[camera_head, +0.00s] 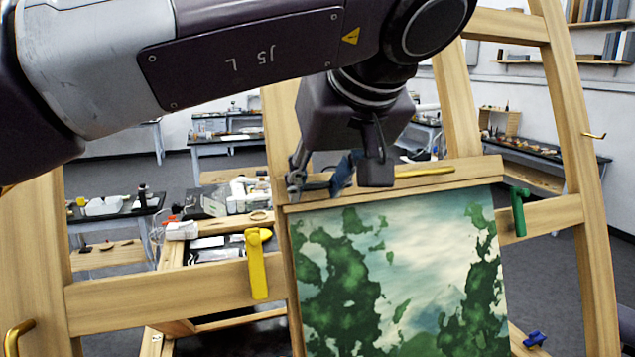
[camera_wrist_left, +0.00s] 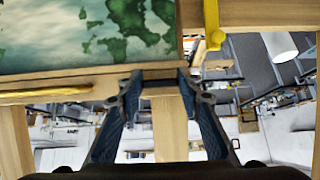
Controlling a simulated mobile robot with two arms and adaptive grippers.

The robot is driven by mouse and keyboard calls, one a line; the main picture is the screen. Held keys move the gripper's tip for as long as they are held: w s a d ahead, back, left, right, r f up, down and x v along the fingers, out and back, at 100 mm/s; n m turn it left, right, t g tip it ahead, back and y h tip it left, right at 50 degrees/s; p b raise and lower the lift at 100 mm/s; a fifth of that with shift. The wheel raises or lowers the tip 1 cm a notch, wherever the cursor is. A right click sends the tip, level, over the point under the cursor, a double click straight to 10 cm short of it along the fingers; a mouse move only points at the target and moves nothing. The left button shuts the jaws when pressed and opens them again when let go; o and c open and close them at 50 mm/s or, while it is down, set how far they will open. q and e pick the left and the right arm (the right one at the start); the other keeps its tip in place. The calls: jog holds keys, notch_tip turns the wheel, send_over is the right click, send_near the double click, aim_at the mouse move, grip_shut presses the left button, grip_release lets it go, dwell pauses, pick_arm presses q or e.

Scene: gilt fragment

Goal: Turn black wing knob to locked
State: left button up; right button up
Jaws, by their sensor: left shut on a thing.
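My left gripper (camera_head: 318,187) is at the top edge of the painting, in front of the easel's wooden top holder (camera_head: 450,170). In the left wrist view its two fingers (camera_wrist_left: 160,78) stand apart with a dark narrow strip between their tips. This strip appears to be the black wing knob (camera_wrist_left: 160,74), gripped between the tips. Its shape and angle are mostly hidden by the fingers, so I cannot tell whether it is at locked. In the head view the knob cannot be made out. My right gripper is not in view.
The green-and-white painting (camera_head: 400,270) stands on the wooden easel. A yellow handle (camera_head: 257,265) is on the left crossbar, a green one (camera_head: 518,212) on the right, and a blue knob (camera_head: 535,339) lower right. A yellow rod (camera_head: 425,171) lies along the holder. Cluttered benches stand behind.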

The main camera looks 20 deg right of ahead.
pick_arm(q)
jog(key=o, duration=1.2)
jog(key=shift+c, duration=0.2)
jog(key=v, duration=1.2)
jog(key=shift+d, duration=0.1)
